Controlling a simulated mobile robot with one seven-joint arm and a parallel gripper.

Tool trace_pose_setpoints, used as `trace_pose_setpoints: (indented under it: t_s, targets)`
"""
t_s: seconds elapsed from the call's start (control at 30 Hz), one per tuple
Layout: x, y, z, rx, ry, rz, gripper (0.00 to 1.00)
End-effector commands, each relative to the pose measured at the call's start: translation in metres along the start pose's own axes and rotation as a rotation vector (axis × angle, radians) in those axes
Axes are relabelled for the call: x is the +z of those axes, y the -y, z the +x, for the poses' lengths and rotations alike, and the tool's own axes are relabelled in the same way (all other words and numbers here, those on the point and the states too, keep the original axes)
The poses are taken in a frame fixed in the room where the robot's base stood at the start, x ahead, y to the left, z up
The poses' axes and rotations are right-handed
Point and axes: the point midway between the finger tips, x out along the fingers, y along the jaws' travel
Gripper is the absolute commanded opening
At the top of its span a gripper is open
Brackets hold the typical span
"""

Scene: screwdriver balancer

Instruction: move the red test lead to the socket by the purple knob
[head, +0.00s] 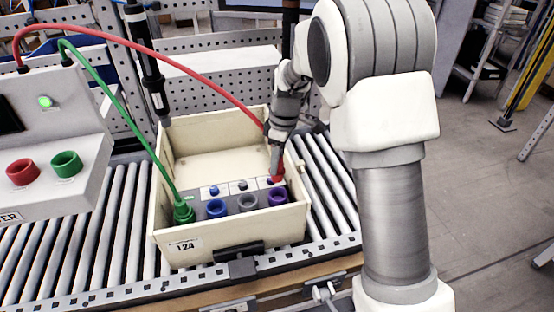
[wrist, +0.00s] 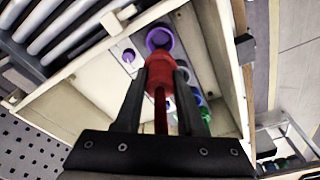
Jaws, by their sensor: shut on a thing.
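My gripper (wrist: 162,75) is shut on the red plug (wrist: 160,70) of the red test lead, whose cable (head: 170,57) arcs back to the tester at left. In the head view the red plug (head: 277,179) is low inside the cream crate, just behind the purple knob (head: 277,196). In the wrist view its tip overlaps the edge of the purple knob (wrist: 160,38). A small purple socket (wrist: 129,56) shows beside that knob, uncovered and apart from the plug. I cannot tell whether the plug touches the knob.
The cream crate (head: 164,240) stands on a roller conveyor (head: 110,235). Inside, a blue knob (head: 217,208) and a grey knob (head: 247,202) stand left of the purple one. A green lead's plug (head: 184,212) is at the row's left end. A black screwdriver (head: 152,75) hangs above the crate's back left.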

Motion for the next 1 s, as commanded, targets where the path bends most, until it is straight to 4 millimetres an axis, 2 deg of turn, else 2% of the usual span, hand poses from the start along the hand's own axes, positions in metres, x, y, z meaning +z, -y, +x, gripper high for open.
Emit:
trace_pose_setpoints:
  t_s: [0.33, 0.73, 1.0]
  targets:
    - [0.001, 0.000, 0.008, 0.001, 0.000, 0.009, 0.00]
    - [0.005, 0.000, 0.045, 0.001, 0.000, 0.009, 0.00]
    - [0.006, 0.000, 0.048, 0.002, 0.000, 0.009, 0.00]
